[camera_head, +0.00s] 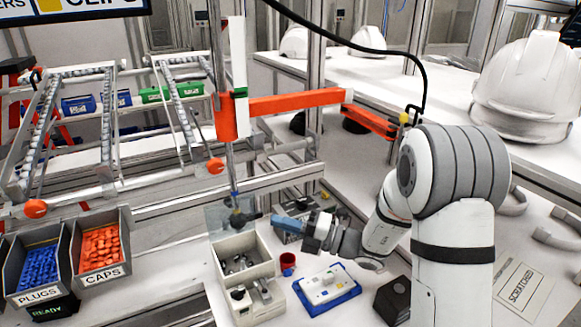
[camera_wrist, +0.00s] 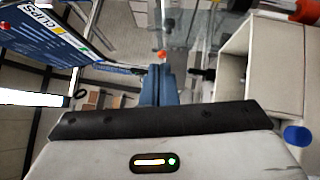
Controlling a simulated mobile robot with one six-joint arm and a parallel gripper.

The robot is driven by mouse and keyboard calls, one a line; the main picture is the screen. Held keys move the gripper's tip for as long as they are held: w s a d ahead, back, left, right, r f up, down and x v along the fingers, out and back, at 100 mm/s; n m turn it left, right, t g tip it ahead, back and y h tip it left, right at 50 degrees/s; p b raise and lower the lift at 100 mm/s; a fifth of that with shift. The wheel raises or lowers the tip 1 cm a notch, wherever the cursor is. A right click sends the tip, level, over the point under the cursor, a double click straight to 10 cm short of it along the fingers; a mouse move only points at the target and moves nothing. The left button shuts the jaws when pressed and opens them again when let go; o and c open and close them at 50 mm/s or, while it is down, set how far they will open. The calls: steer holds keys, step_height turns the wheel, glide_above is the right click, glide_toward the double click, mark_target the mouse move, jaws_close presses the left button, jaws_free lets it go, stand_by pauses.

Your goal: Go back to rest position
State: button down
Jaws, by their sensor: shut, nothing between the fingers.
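My gripper (camera_head: 284,224) is at the end of my white and grey arm, over the workbench in the middle of the head view. Its blue fingers point left, toward the grey-white box and the hanging tool. In the wrist view the blue fingers (camera_wrist: 157,86) are together, with nothing seen between them. The hanging tool (camera_head: 238,217) ends close to the fingertips; I cannot tell whether they touch.
Bins of blue plugs (camera_head: 38,268) and orange caps (camera_head: 101,247) stand left. A white helmet shell (camera_head: 530,85) sits right. An orange jib (camera_head: 295,102) hangs above.

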steer(key=s+d+f+n+g+h+b, duration=0.1)
steer(key=s+d+n+g+h, duration=0.2)
steer(key=s+n, duration=0.55)
steer(key=s+d+n+g+h+b, duration=0.1)
steer(key=s+n+g+h, duration=0.3)
steer(key=s+n, duration=0.5)
steer(key=s+d+n+t+h+b, duration=0.1)
steer(key=s+d+n+t+h, duration=0.1)
steer(key=d+n+h, duration=0.4)
steer(key=s+d+f+n+t+h+b, duration=0.1)
steer(key=d+n+t+h, duration=0.3)
steer(key=d+n, duration=0.8)
steer(key=shift+s+f+n+t+h, duration=0.2)
steer(key=shift+s+n+t+h, duration=0.3)
steer(key=shift+h, duration=0.7)
